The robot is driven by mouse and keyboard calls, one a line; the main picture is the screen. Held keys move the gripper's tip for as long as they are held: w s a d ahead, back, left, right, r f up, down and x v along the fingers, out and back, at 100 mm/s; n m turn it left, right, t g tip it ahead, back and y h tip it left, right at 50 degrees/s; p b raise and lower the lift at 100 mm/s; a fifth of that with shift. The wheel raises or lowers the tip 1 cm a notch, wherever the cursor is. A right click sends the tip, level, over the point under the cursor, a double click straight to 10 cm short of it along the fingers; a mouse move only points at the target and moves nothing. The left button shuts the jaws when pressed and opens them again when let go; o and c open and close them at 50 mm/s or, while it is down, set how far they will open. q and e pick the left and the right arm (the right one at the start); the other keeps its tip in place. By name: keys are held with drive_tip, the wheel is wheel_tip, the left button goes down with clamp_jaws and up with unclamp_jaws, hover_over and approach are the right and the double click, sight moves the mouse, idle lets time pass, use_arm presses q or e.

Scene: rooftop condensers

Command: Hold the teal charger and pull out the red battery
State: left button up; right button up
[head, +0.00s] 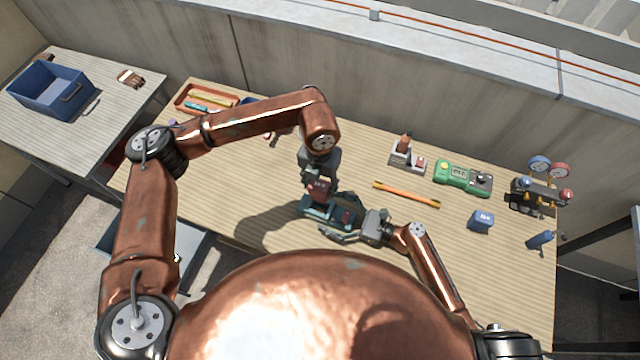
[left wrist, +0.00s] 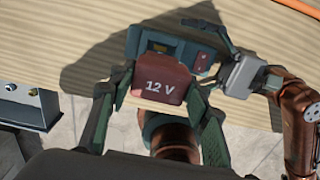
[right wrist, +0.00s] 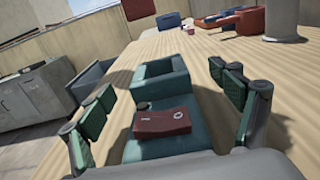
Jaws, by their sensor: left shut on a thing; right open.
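The red battery (left wrist: 167,80), marked "12 V", is between the fingers of my left gripper (left wrist: 158,98), which is shut on it. In the head view the battery (head: 318,190) is held above the teal charger (head: 318,210). The right wrist view shows the battery (right wrist: 140,9) high up, apart from the charger (right wrist: 165,147), whose near part carries a dark red panel. The charger's far walled bay looks empty. My right gripper (right wrist: 168,105) is open, with its fingers on either side of the charger. Contact between them cannot be told.
An orange bar (head: 406,195), a green meter (head: 462,177) and a blue block (head: 481,221) lie on the workbench (head: 290,245) to the right. A gauge set (head: 538,192) stands at the right end. An orange tray (head: 190,106) is at the back left. A blue bin (head: 48,98) stands on the side table.

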drive_tip(key=shift+d, duration=0.15)
drive_tip(key=shift+v, duration=4.35)
drive_tip(key=shift+r, duration=0.1)
drive_tip(key=shift+s, duration=0.15)
